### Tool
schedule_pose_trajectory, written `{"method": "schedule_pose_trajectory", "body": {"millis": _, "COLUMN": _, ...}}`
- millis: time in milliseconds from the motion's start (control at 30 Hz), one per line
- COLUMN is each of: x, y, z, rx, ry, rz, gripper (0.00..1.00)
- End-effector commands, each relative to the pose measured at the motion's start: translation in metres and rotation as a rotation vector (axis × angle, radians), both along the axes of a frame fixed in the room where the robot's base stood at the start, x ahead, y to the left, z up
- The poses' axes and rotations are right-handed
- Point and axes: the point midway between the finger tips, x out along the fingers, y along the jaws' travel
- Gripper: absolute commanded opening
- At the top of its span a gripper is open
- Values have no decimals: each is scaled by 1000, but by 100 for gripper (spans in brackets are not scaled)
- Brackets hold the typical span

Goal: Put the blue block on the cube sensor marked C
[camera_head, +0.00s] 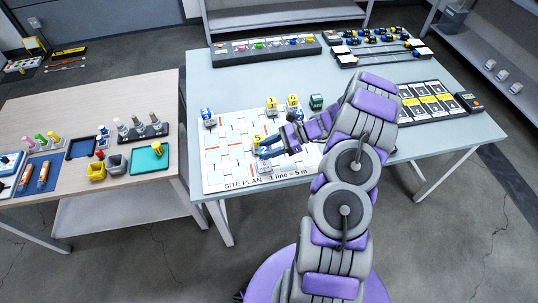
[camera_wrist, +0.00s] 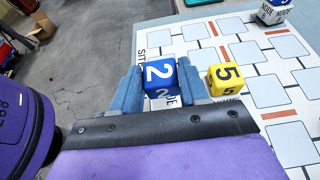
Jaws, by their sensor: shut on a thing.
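My gripper (camera_wrist: 160,72) is shut on a blue block (camera_wrist: 158,78) with a white 2 on it. The block sits between the two blue-grey fingers, over the near edge of the site plan. In the head view my gripper (camera_head: 268,153) is low over the site plan, and the held block is hard to make out. A white cube with a blue top (camera_head: 208,117) stands at the plan's left; a similar one (camera_wrist: 272,11) shows at the wrist view's top right. I cannot read a C on any cube.
A yellow block marked 5 (camera_wrist: 225,79) stands close right of my gripper. Yellow blocks (camera_head: 292,102) and a green one (camera_head: 316,101) stand at the plan's (camera_head: 221,167) back. A rack of coloured pieces (camera_head: 265,48) is behind. A wooden table (camera_head: 80,100) stands left.

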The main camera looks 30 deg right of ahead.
Motion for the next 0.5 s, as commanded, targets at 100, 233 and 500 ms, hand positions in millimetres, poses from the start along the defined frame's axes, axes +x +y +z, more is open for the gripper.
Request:
{"method": "schedule_pose_trajectory", "body": {"millis": 100, "x": -2, "y": 2, "z": -26, "rx": 0, "ry": 6, "rz": 0, "gripper": 15}}
{"method": "schedule_pose_trajectory", "body": {"millis": 233, "x": -2, "y": 3, "z": -36, "rx": -5, "ry": 2, "rz": 1, "gripper": 15}}
{"method": "schedule_pose_trajectory", "body": {"millis": 500, "x": -2, "y": 0, "z": -35, "rx": -1, "ry": 1, "rz": 1, "gripper": 15}}
